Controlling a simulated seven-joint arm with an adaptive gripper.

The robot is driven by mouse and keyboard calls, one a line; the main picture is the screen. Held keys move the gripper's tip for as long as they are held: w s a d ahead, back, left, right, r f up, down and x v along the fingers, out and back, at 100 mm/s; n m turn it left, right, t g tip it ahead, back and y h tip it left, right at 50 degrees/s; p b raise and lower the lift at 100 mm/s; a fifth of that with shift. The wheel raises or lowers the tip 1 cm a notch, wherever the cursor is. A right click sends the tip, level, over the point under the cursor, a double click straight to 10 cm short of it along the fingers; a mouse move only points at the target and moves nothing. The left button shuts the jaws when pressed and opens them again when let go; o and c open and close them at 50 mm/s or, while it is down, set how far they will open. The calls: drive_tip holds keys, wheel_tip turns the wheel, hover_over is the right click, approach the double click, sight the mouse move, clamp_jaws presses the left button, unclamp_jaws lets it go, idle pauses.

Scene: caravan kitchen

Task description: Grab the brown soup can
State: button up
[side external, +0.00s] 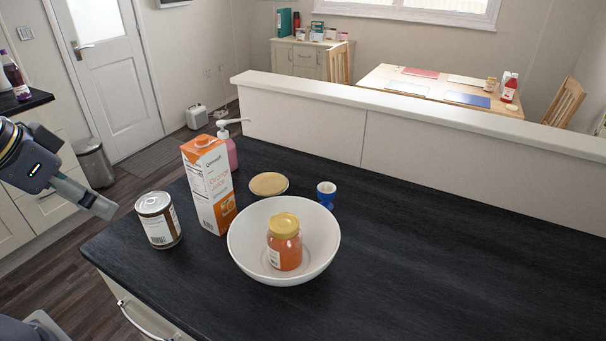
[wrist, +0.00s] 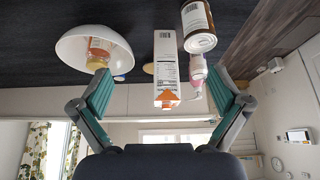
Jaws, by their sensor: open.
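The brown soup can (side external: 159,222) stands upright at the left end of the dark counter, with a silver lid and a brown and white label. It also shows in the wrist view (wrist: 199,28), at the top right of centre. My gripper (side external: 100,207) is at the left of the side view, left of the can and apart from it. In the wrist view my gripper (wrist: 160,76) has its two teal finger pads spread wide with nothing held between them. Only part of my gripper shows in the side view.
An orange juice carton (side external: 209,187) stands close right of the can, with a pink pump bottle (side external: 231,152) behind. A white bowl (side external: 322,240) holds an orange jar (side external: 285,247). A yellowish lid (side external: 269,184) and blue cup (side external: 326,193) lie beyond. The counter's right side is clear.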

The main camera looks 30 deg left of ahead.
idle(0.4)
drive_tip(key=w+a+r+g, duration=0.2)
drive_tip(key=w+r, duration=0.2)
drive_tip(key=w, duration=0.1)
drive_tip(key=n+g, duration=0.2)
drive_tip(key=g, duration=0.2)
hover_over(154, 202)
wheel_tip(154, 202, down, 6)
wheel_tip(154, 202, down, 11)
drive_tip(key=shift+r, duration=0.1)
drive_tip(key=f, duration=0.5)
drive_tip(key=shift+a+f, duration=0.2)
drive_tip(key=shift+f, duration=0.2)
